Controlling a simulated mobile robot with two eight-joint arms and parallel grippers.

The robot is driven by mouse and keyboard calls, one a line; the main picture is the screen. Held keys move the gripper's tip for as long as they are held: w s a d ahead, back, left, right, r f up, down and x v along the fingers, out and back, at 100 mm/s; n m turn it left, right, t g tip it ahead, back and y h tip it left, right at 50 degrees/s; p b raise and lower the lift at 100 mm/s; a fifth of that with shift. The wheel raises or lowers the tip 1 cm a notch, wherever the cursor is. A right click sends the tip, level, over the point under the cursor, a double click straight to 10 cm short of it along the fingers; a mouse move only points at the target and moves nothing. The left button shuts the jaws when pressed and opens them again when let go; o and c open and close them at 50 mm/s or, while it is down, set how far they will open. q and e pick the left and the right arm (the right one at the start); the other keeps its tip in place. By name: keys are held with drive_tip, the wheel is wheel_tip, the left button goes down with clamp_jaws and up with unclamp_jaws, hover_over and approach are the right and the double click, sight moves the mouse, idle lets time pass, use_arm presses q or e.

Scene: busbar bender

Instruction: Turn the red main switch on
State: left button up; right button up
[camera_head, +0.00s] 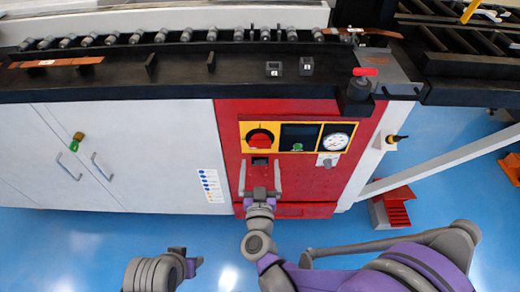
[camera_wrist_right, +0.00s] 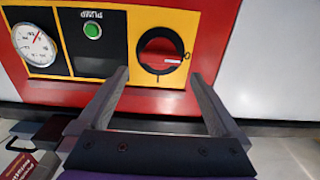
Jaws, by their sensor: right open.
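The red main switch (camera_head: 260,139) is a round red knob on a yellow plate on the red panel. In the wrist view the switch (camera_wrist_right: 162,58) has a dark ring around it, and its handle lies roughly level across the dial. My right gripper (camera_head: 260,168) is open and empty, just below the switch in the head view. In the wrist view its fingers (camera_wrist_right: 160,76) point towards the switch, one to each side, apart from it as far as I can tell. My left gripper (camera_head: 188,262) is low in the head view, away from the panel; its jaws are unclear.
Beside the switch are a green pump button (camera_head: 297,147) and a white gauge (camera_head: 335,141). White cabinet doors (camera_head: 110,140) are at left.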

sight(260, 148)
drive_tip(key=w, duration=0.7)
drive_tip(key=shift+w+b, duration=0.2)
drive_tip(key=shift+b, duration=0.1)
drive_tip(key=c, duration=1.1)
drive_tip(key=shift+c, duration=0.2)
